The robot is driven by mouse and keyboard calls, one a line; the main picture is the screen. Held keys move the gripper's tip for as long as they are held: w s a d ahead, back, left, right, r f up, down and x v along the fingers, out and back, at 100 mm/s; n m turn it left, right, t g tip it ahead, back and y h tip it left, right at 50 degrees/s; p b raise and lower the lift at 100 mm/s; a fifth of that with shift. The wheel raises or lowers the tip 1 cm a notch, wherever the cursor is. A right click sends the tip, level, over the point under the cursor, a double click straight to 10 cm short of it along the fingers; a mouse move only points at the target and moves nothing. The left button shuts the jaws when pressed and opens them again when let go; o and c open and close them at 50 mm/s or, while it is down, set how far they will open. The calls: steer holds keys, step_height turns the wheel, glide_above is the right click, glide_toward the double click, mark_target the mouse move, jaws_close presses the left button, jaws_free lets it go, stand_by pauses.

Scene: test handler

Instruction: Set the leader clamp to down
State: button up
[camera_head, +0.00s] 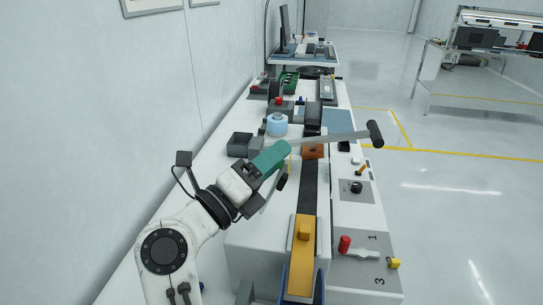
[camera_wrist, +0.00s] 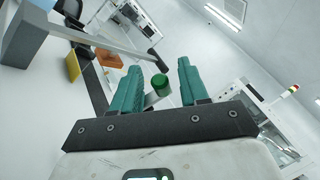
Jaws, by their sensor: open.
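My gripper (camera_head: 277,153) is over the bench, its teal fingers pointing up and right. In the wrist view the fingers (camera_wrist: 158,75) are open, with a dark green knob (camera_wrist: 160,82) on a short grey bar (camera_wrist: 154,98) seen between them. The knob appears apart from both fingers; its depth is unclear. A long grey arm with a black end (camera_head: 375,134) reaches right from behind my gripper; it also shows in the wrist view (camera_wrist: 118,46). An orange block (camera_head: 313,152) sits on the dark track below that arm. No label shows which part is the leader clamp.
A yellow-orange block (camera_head: 302,262) lies on the front track. A light blue roll (camera_head: 277,124) and a dark box (camera_head: 240,145) stand beyond my gripper. A wall borders the bench's left.

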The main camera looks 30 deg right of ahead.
jaws_close()
stand_by(0.4)
